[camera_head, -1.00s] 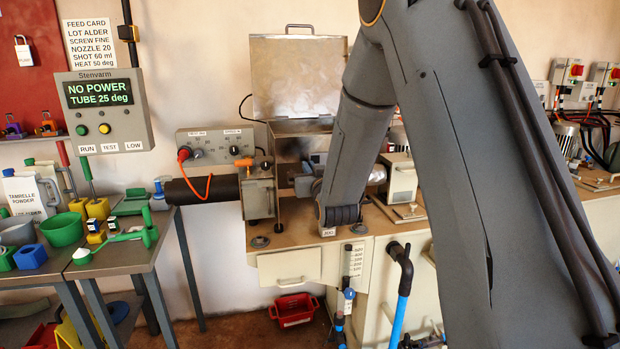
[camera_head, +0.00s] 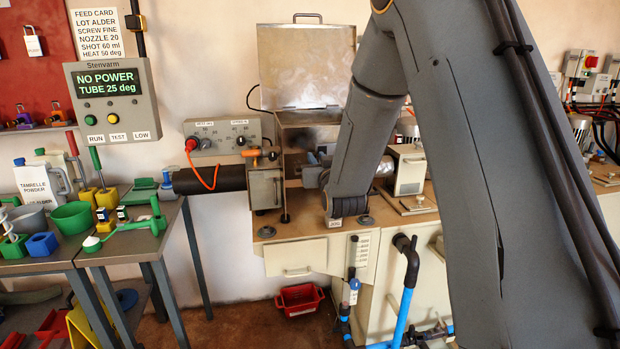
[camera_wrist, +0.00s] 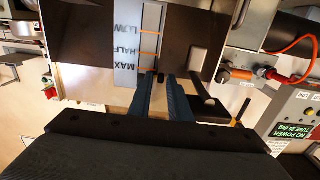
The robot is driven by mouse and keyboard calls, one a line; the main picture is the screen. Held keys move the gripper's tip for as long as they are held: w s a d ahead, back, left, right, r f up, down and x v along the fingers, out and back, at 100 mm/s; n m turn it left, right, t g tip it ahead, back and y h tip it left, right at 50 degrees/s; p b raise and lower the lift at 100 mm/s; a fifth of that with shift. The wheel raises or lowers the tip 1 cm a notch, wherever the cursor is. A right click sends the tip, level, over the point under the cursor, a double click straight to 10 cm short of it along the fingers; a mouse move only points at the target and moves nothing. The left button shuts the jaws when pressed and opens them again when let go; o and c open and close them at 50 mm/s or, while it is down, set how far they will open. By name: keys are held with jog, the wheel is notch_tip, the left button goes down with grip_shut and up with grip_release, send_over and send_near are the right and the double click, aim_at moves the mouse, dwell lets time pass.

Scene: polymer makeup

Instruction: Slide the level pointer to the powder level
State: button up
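In the wrist view, which looks upside down, a grey level scale (camera_wrist: 124,62) carries the words LOW, HALF and MAX with orange marks. A pale upright strip (camera_wrist: 152,20) runs beside the words. My gripper (camera_wrist: 160,78) has two dark blue fingers, apart from each other, with their tips near the MAX end of the scale. A small black piece (camera_wrist: 161,74), possibly the level pointer, shows between the tips; I cannot tell whether they touch it. The powder level is not clear. In the head view, my arm hides the scale and fingertips.
A metal machine with a raised lid (camera_head: 303,65) stands on the bench (camera_head: 290,231). An orange-handled part (camera_head: 259,153) and black barrel (camera_head: 211,179) are to its left. A control panel (camera_head: 112,104) reads NO POWER. In the wrist view, a dark knobbed lever (camera_wrist: 207,103) is right of the fingers.

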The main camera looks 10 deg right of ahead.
jog(key=shift+a, duration=0.2)
notch_tip(320, 180, down, 10)
jog(key=b, duration=0.4)
jog(key=s+b, duration=0.1)
jog(key=s, duration=0.7)
jog(key=s+a+f+n+g+y+b, duration=0.2)
jog(key=s+a+f+g+b, duration=0.2)
jog(key=a+f+b, duration=1)
notch_tip(320, 180, down, 3)
jog(key=g, duration=0.2)
jog(key=shift+g+y+b, duration=0.3)
jog(key=shift+b, duration=0.1)
jog(key=shift+s+r, duration=0.1)
jog(key=shift+s, duration=0.05)
